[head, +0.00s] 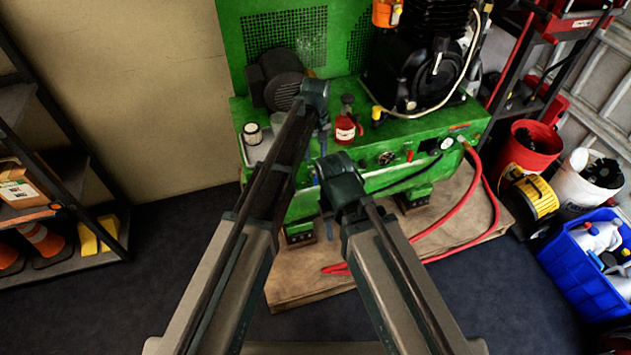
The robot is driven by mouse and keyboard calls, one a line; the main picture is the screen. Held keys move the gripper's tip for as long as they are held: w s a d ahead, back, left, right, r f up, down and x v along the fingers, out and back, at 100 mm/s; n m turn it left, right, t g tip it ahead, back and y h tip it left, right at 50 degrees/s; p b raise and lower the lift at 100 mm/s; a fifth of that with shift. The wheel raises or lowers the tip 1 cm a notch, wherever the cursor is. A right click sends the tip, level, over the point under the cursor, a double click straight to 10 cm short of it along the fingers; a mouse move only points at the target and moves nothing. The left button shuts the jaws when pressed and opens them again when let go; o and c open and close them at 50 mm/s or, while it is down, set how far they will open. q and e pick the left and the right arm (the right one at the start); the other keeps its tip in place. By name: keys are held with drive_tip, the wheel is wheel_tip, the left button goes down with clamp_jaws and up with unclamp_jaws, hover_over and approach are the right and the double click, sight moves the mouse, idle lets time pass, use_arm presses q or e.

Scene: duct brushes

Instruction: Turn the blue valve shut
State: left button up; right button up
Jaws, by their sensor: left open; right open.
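A green machine (400,128), which looks like a compressor, stands in front of me. I cannot make out a blue valve for certain. A thin blue strip (316,178) shows low on the machine's front, between my arms, and most of what is around it is hidden by them. My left gripper (315,92) is the higher one, over the machine's top by the grey motor, and is open. My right gripper (338,172) is lower, in front of the machine's front edge, and is open. Neither visibly holds anything; their fingertips are hard to see.
A red hose (462,215) loops over the wooden base (290,290). A red bottle (345,129) and a white-topped jar (252,133) stand on the machine. Buckets (530,147) and a blue crate (585,265) are at right, shelves (50,190) at left. The dark floor at left is clear.

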sight(315, 175)
use_arm(q)
wheel_tip(315, 175, down, 12)
drive_tip(key=b, duration=1.1)
drive_tip(key=shift+f+b, duration=0.25)
drive_tip(key=shift+b, duration=0.1)
clamp_jaws()
